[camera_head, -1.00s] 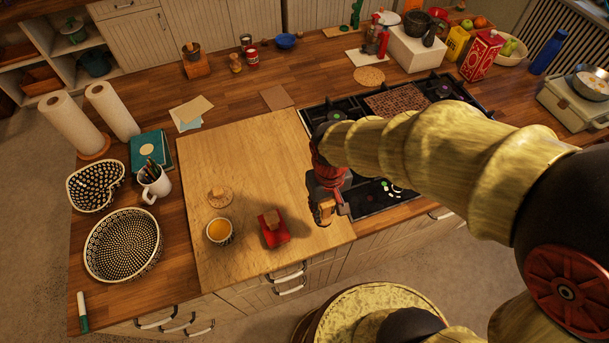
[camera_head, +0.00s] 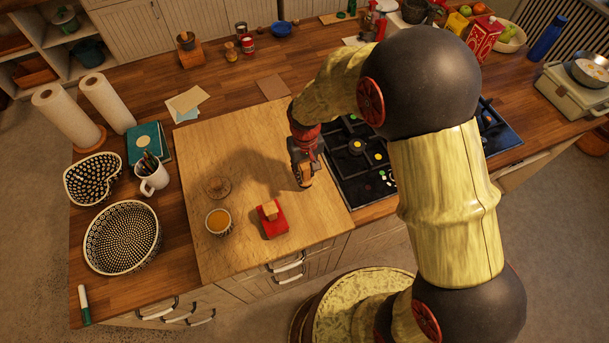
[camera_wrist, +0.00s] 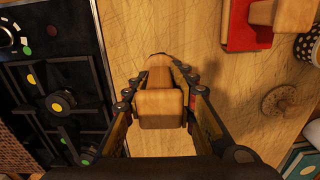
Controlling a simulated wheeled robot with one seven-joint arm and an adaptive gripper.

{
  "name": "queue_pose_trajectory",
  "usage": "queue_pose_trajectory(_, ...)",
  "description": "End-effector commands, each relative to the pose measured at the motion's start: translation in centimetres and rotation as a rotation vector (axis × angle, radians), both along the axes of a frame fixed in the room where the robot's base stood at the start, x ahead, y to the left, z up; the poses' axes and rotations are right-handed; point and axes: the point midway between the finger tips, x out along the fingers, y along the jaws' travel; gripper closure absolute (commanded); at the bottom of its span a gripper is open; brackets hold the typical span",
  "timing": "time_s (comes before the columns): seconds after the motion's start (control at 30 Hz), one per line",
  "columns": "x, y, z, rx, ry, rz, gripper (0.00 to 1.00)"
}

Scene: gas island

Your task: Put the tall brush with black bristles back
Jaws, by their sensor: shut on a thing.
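My gripper (camera_head: 301,165) is above the right part of the wooden board (camera_head: 235,150), near the hob. It is shut on a light wooden piece (camera_wrist: 160,105), which shows between the fingers in the wrist view. This looks like the brush's wooden handle; no black bristles are visible, so its lower end is hidden. A red block-like item (camera_head: 273,222) with a wooden piece on top stands on the board, lower left of my gripper. In the wrist view the red item (camera_wrist: 240,28) is at the upper right, apart from my gripper.
A round wooden disc with a knob (camera_head: 218,187) and a small bowl with orange content (camera_head: 218,222) are on the board. A black hob (camera_head: 350,165) lies to the right. A white mug (camera_head: 153,178) and patterned bowls stand left. The board's upper part is clear.

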Motion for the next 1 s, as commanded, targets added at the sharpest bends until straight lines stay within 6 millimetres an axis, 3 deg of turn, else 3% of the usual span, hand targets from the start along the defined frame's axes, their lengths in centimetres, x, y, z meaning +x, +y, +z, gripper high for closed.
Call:
queue_pose_trajectory(0.17,0.6,0.1,-0.8,0.0,0.001,0.0,0.98)
queue_pose_trajectory(0.4,0.7,0.2,-3.8,0.0,0.001,0.0,0.98)
queue_pose_trajectory(0.77,0.7,0.2,-4.2,0.0,0.0,0.0,0.98)
queue_pose_trajectory(0.8,0.7,0.2,-4.3,0.0,0.0,0.0,0.73)
queue_pose_trajectory(1.0,0.7,0.2,-4.2,0.0,0.0,0.0,0.62)
